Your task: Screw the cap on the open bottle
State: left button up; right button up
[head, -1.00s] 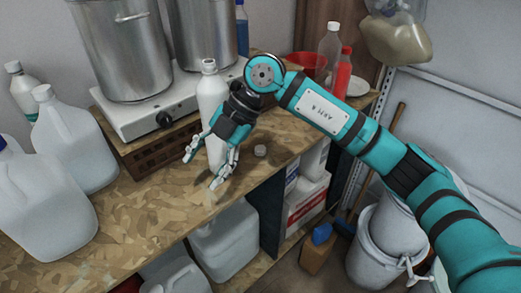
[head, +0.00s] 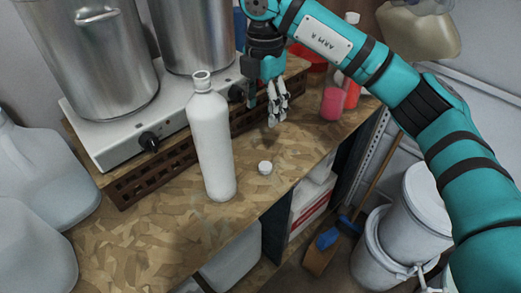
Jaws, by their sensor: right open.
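A white bottle (head: 211,145) stands upright on the wooden worktop, in front of the hot plate. Its neck at the top shows no cap. A small white cap (head: 265,168) lies on the worktop just right of the bottle's lower part. My right gripper (head: 271,118) points down behind the cap, to the right of the bottle. It is open and appears empty, apart from both the bottle and the cap. My left gripper is not in view.
A white hot plate (head: 110,143) with two steel pots (head: 96,62) stands on a brown crate (head: 150,180) behind the bottle. Large jugs (head: 42,165) crowd the left. A pink cup (head: 333,103) and a red bottle (head: 351,93) stand at the right. The worktop front is clear.

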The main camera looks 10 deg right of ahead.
jog(key=p, duration=0.4)
send_over(265, 165)
jog(key=f, duration=1)
jog(key=shift+w+a+f, duration=0.1)
jog(key=shift+w+f, duration=0.2)
jog(key=shift+f, duration=0.65)
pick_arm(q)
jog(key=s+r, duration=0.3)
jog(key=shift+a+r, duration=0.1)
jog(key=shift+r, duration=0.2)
pick_arm(e)
jog(key=shift+f, duration=0.1)
jog(key=f, duration=0.1)
jog(key=f+p, duration=0.1)
jog(key=f, duration=0.1)
jog(key=f+p, duration=0.1)
jog(key=shift+s+f, duration=0.15)
jog(key=shift+s, duration=0.25)
jog(key=shift+f, duration=0.35)
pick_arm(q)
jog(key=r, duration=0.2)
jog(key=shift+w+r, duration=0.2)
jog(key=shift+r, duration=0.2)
